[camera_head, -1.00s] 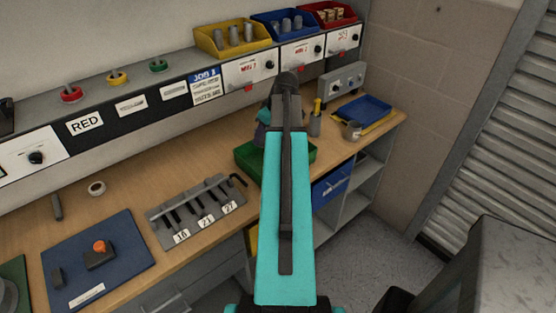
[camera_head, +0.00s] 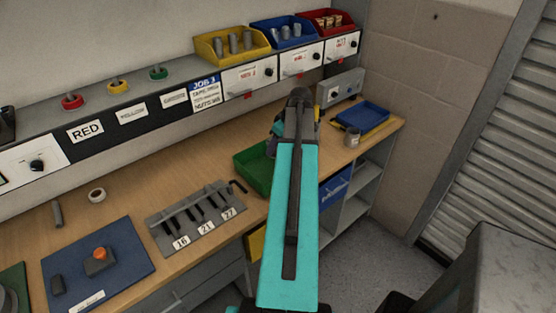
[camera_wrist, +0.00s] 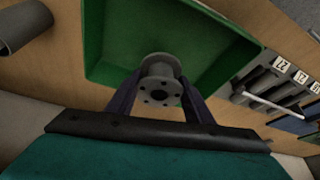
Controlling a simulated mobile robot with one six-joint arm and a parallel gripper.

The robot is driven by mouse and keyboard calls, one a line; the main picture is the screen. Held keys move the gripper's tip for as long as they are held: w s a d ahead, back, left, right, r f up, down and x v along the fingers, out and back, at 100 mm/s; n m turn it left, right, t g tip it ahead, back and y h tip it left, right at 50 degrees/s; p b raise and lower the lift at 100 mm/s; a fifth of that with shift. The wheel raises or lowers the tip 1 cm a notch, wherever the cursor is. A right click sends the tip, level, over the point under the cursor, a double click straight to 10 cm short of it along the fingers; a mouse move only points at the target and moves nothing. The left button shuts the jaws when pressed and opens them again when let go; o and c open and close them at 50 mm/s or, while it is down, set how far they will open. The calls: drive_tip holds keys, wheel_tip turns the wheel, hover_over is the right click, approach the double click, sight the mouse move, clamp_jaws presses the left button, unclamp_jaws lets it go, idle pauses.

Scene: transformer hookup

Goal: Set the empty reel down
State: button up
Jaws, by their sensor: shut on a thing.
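The empty reel (camera_wrist: 160,80) is a small grey metal spool with a flanged, holed end, seen in the wrist view. My gripper (camera_wrist: 160,98) is shut on it, with one dark finger on each side. In the wrist view the reel shows in front of the green tray (camera_wrist: 105,45), near its edge; its height above the tray or bench is hard to tell. In the head view my turquoise arm hides the reel, and the green tray (camera_head: 250,170) shows to the left of the arm.
A rack of hex keys (camera_head: 197,217) lies left of the green tray. A blue tray (camera_head: 362,114) and a grey cup (camera_head: 352,137) stand at the bench's right end. A blue mat (camera_head: 98,262) lies at the left. Bare wood (camera_head: 150,180) shows behind the rack.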

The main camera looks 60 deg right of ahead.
drive_tip(key=shift+f+p, duration=0.6)
drive_tip(key=shift+f, duration=1.55)
drive_tip(key=shift+f+p, duration=0.7)
drive_tip(key=shift+f, duration=1.15)
drive_tip(key=shift+f, duration=0.2)
drive_tip(key=o, duration=1.2)
drive_tip(key=shift+r, duration=0.35)
drive_tip(key=shift+b+v, duration=2.2)
drive_tip(key=shift+v, duration=3.65)
drive_tip(key=shift+a, duration=0.1)
